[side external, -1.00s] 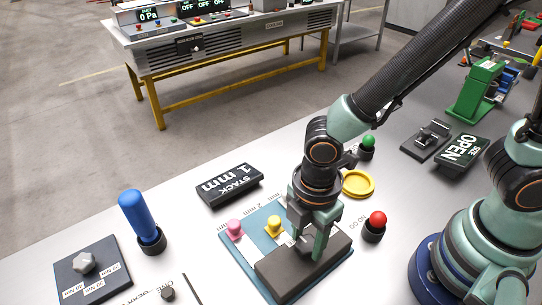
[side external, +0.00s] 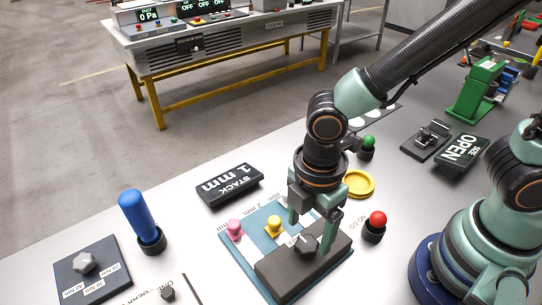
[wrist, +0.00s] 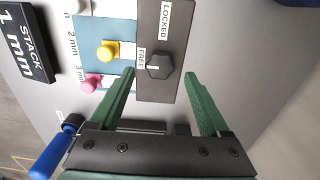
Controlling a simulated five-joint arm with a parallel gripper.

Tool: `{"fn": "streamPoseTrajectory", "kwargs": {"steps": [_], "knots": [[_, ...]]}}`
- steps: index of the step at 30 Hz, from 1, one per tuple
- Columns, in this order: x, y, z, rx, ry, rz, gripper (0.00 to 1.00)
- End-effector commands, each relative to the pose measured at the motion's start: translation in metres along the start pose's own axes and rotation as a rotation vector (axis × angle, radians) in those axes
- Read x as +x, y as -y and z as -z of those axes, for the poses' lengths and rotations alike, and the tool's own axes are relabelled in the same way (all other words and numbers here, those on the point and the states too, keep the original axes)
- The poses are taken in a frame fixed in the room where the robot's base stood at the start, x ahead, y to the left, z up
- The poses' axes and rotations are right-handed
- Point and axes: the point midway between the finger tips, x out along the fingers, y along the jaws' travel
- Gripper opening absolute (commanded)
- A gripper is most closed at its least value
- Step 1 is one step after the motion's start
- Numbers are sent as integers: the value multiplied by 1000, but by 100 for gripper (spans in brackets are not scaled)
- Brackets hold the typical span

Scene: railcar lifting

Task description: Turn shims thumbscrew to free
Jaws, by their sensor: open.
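The shims thumbscrew is a dark hex knob (wrist: 159,66) on a dark grey block (wrist: 165,20); it also shows in the side view (side external: 305,248). The block carries a LOCKED label (wrist: 165,20) and a FREE label (wrist: 142,58). In the wrist view a small pale mark lies at the knob's left edge, beside FREE. My gripper (side external: 310,238) is open over the block, its fingers spread either side of the knob. In the wrist view, gaps show between the knob and both fingers of my gripper (wrist: 159,73). It holds nothing.
A blue plate (side external: 243,251) carries yellow (side external: 273,227) and pink (side external: 234,229) knobs beside the block. A STACK 1 mm sign (side external: 229,185) stands behind. A red button (side external: 377,219) and yellow ring (side external: 358,184) are close on the right; a blue handle (side external: 140,215) stands left.

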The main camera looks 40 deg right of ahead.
Motion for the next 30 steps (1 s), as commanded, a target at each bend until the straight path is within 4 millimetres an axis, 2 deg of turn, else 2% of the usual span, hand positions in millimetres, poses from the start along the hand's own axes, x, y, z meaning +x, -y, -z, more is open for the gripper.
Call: {"fn": "streamPoseTrajectory", "kwargs": {"steps": [1,6,12,18,27,30], "knots": [[-12,-1,1,0,-6,-7,80],[-46,-1,1,0,-6,-7,80],[-75,-1,1,-1,-3,-3,80],[-86,0,0,-1,0,0,80],[-87,0,0,2,-1,-1,80],[-90,-6,-7,57,-13,-15,80]]}}
